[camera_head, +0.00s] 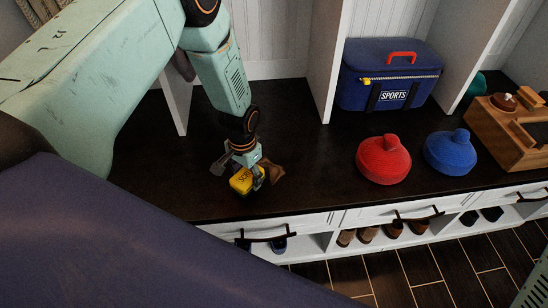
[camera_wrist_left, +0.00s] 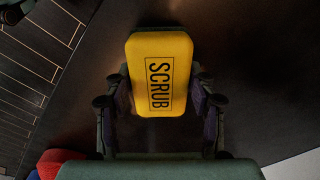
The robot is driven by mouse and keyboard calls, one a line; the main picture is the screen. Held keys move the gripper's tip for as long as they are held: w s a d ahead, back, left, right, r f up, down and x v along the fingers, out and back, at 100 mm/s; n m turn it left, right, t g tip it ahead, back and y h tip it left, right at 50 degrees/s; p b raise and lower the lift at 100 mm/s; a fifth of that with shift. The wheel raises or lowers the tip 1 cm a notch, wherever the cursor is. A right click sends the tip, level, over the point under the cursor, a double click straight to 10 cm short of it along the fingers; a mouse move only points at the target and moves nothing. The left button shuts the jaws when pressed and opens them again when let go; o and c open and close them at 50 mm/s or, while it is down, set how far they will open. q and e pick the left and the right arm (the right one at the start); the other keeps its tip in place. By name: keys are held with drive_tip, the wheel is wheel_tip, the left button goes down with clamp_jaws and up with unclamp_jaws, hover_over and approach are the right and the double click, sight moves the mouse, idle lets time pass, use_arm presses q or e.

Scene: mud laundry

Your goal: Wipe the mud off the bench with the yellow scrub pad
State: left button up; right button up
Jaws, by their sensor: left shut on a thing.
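The dark brown bench (camera_head: 315,170) runs across the head view under white cubbies. My left gripper (camera_head: 247,178) is over the bench near its front edge, shut on the yellow scrub pad (camera_head: 240,182). In the left wrist view the pad (camera_wrist_left: 160,75) sits between the two fingers with its SCRUB lettering up. A brown patch (camera_head: 276,173), which looks like mud, shows just right of the pad. The pad and gripper may hide part of it. I cannot tell whether the pad touches the bench. My right gripper is not in view.
A red pot-shaped item (camera_head: 384,160) and a blue one (camera_head: 450,153) stand on the bench to the right. A blue SPORTS bag (camera_head: 388,78) is behind them, and a wooden box (camera_head: 510,132) is at far right. Bare bench lies between the gripper and the red item.

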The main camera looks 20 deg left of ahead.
use_arm(q)
drive_tip(key=shift+r+p, duration=0.45)
drive_tip(key=shift+r, duration=0.1)
wheel_tip(320, 180, up, 3)
drive_tip(key=shift+f+p, duration=0.15)
drive_tip(key=shift+p, duration=0.95)
drive_tip(key=shift+r+p, duration=0.9)
drive_tip(key=shift+r, duration=0.1)
drive_tip(key=shift+s, duration=0.15)
